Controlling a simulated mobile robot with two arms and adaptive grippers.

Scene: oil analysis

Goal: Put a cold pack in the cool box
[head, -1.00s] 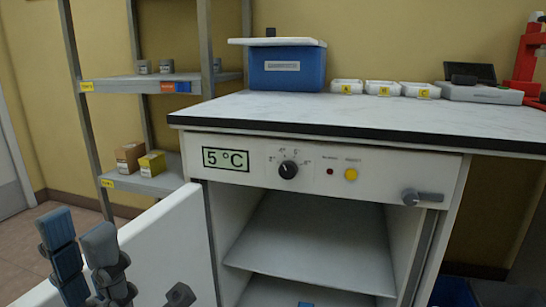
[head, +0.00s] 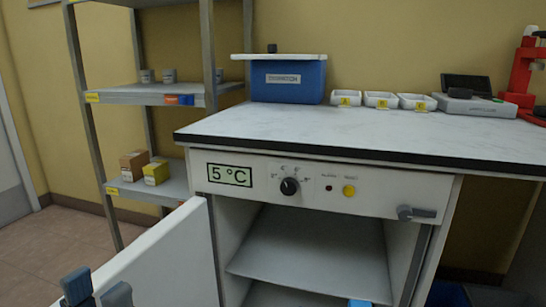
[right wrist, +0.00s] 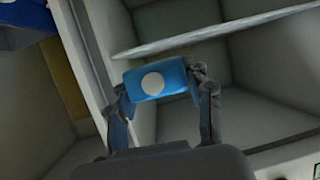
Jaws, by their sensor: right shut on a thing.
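The cold pack (right wrist: 165,80) is blue with a white disc. In the right wrist view it lies between the fingers of my right gripper (right wrist: 163,84), which is shut on it. A blue patch at the bottom of the head view (head: 360,303), in front of the open cabinet, looks like the same pack; my right gripper is out of that view. The cool box (head: 288,82) is blue with a white lid (head: 285,57) on top and stands at the counter's back left. My left gripper (head: 97,289) shows at the lower left, fingertips apart and empty, partly cut off.
The fridge cabinet (head: 300,245) under the counter is open, its door (head: 160,260) swung out left. White trays (head: 381,100) and an instrument (head: 488,105) stand right of the cool box. The counter's front (head: 330,133) is clear. A shelf rack (head: 140,97) stands at left.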

